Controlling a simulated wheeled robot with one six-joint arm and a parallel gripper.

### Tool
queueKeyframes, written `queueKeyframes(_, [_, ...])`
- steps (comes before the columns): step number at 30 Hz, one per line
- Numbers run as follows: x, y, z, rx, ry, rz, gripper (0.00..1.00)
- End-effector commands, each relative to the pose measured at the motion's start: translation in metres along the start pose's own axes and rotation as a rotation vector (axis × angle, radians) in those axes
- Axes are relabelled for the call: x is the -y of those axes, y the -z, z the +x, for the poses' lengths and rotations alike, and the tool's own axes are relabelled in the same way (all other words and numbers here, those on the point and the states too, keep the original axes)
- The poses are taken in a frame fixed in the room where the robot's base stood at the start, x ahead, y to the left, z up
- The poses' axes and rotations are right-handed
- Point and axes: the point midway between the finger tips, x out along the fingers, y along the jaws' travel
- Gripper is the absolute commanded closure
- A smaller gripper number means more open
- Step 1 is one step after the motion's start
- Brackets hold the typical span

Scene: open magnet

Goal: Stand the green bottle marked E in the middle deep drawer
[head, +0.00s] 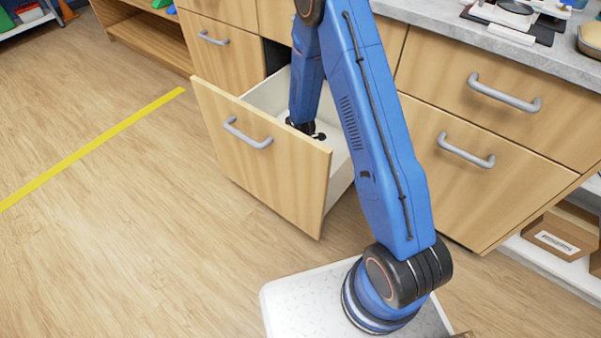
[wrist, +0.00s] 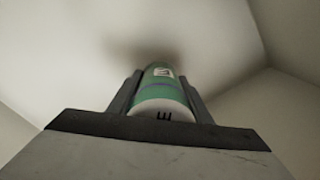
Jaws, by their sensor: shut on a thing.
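The middle deep drawer (head: 262,157) is pulled open, and my arm reaches down into it in the head view. My gripper (wrist: 163,88) is shut on the green bottle (wrist: 160,95) in the wrist view. The bottle has a pale cap marked E and a white label on its green side. It is between the two dark fingers and points down toward the pale drawer floor (wrist: 70,50). A dark shadow lies around its lower end; I cannot tell if it touches the floor. In the head view the bottle is hidden by the drawer front and my arm.
Drawer walls stand close around my gripper, with a corner (wrist: 268,68) at the right of the wrist view. A grey counter (head: 440,22) with several items runs above closed drawers (head: 465,150). Wood floor with a yellow line (head: 95,148) is clear at left.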

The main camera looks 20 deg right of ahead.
Motion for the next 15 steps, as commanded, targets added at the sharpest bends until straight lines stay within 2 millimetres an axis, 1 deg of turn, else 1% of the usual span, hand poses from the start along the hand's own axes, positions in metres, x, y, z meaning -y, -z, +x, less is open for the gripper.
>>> queueKeyframes(1, [0.001,0.0,0.008,0.001,0.002,0.0,0.94])
queueKeyframes(4, [0.0,0.0,0.016,0.0,0.001,0.0,0.94])
queueKeyframes(15, [0.0,0.0,0.019,0.0,0.0,0.0,0.94])
